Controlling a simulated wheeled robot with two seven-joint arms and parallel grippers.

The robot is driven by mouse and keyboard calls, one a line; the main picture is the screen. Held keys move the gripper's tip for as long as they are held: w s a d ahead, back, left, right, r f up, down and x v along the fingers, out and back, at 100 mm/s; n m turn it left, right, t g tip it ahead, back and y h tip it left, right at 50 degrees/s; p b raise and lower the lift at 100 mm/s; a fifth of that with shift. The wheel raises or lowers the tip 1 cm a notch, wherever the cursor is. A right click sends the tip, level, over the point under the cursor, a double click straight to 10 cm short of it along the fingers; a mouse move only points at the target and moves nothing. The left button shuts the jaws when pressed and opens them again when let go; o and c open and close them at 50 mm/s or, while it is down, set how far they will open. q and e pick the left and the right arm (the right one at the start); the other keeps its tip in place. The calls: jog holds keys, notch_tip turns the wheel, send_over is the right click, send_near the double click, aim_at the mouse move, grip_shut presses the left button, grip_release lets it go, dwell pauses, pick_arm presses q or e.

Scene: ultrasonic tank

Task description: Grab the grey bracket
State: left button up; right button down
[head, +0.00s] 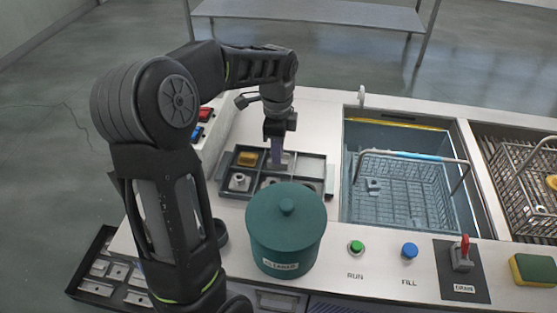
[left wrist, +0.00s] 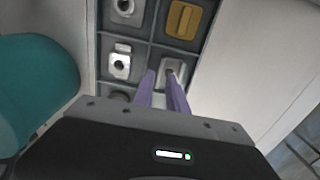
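A grey metal piece (head: 286,159), which looks like the grey bracket, sits in a compartment of the dark divided tray (head: 325,170). It also shows in the left wrist view (left wrist: 174,68) as a plate with a raised part. My left gripper (head: 277,162) points down over that compartment. In the left wrist view its purple fingers (left wrist: 160,76) show a gap between them, with the tips at the near-left side of the piece. Whether they touch it I cannot tell. The fingers partly hide the piece. My right gripper is out of view.
Other compartments hold a yellow block (head: 247,158) and a grey holed part (head: 238,182). A green lidded pot (head: 286,235) stands close in front of the tray. A water tank with a wire basket (head: 405,190) is to the right.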

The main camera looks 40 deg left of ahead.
aim_at(284, 165)
pick_arm(q)
notch_tip(284, 165, down, 3)
jog(key=shift+r, duration=0.15)
jog(key=shift+c, duration=0.2)
dwell(0.3)
grip_shut()
